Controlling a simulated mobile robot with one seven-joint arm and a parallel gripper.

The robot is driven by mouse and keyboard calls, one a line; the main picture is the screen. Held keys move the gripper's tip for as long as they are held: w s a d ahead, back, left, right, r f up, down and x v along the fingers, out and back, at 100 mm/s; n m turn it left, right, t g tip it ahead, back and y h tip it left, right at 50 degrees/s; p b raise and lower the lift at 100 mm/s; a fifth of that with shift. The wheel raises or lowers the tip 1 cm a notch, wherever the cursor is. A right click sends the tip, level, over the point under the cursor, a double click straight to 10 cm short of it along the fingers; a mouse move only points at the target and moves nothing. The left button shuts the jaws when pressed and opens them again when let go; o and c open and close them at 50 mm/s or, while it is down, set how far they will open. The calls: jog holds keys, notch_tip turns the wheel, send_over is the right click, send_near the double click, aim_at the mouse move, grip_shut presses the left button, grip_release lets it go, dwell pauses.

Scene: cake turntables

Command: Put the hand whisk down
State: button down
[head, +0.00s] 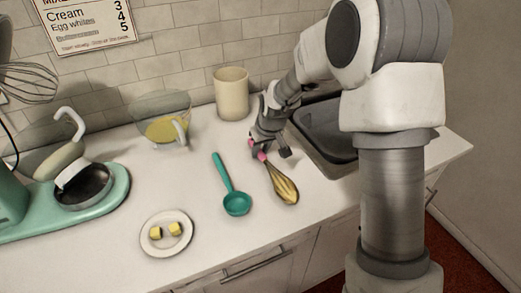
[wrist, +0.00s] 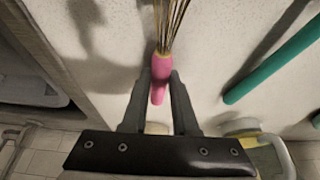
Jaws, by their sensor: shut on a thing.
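The hand whisk (head: 284,187) has a pink handle and gold wires, and it is at the right part of the counter in the head view. My gripper (head: 265,155) is shut on its pink handle. In the wrist view the pink handle (wrist: 161,72) sits between the fingertips of my gripper (wrist: 161,82), and the wires run up out of the frame. The whisk is at or close above the white counter (head: 205,205); I cannot tell whether it touches.
A teal ladle (head: 237,203) lies just left of the whisk. The sink (head: 325,130) is to the right. A beige canister (head: 232,95) and a glass bowl (head: 160,118) stand behind. A plate (head: 150,247) with yellow cubes and a green mixer (head: 110,200) are left.

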aim_at(267, 161)
jog(key=shift+f, duration=0.15)
jog(key=c, duration=0.7)
grip_release()
jog(key=shift+r, duration=0.55)
jog(key=s+d+r+m+t+h+p, duration=0.1)
jog(key=s+d+r, duration=0.3)
jog(key=s+r, duration=0.5)
jog(key=s+d+r+m, duration=0.1)
jog(key=s+d+r, duration=0.3)
jog(key=s+r, duration=0.5)
jog(key=s+d+m, duration=0.1)
jog(key=s, duration=0.3)
jog(key=s+d+r, duration=0.1)
jog(key=s, duration=0.3)
jog(key=s+d+r+m, duration=0.1)
jog(key=s+d, duration=0.1)
jog(key=s, duration=0.2)
jog(key=shift+s+r+m+t+h, duration=0.15)
jog(key=shift+s+m+t+h, duration=0.15)
jog(key=shift+s+h, duration=0.1)
